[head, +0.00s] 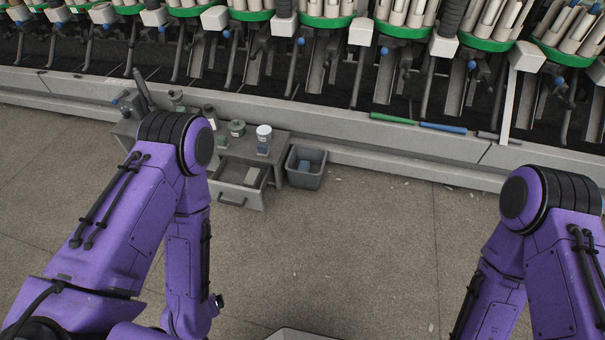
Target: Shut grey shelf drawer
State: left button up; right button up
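A low grey shelf (285,137) stands on the floor against the winder, partly hidden behind my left arm. Its grey drawer (238,197) is pulled out towards me, with a dark bar handle on its front. A small pale flat object (252,176) lies in the open drawer. My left arm crosses the view just left of the drawer, and its lower part points down, apart from the drawer front. My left gripper is not visible. My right arm is at the right side, far from the drawer, and its gripper is out of view.
Jars and small containers, including a white-lidded jar (264,133), stand on the shelf top. A grey bin (305,166) with a blue item sits right beside the shelf. Green (393,119) and blue (443,128) rods lie on the winder ledge. The floor (370,250) between my arms is clear.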

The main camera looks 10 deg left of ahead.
aim_at(226, 187)
jog(key=u, duration=0.85)
jog(key=i, duration=0.9)
jog(key=z, duration=0.25)
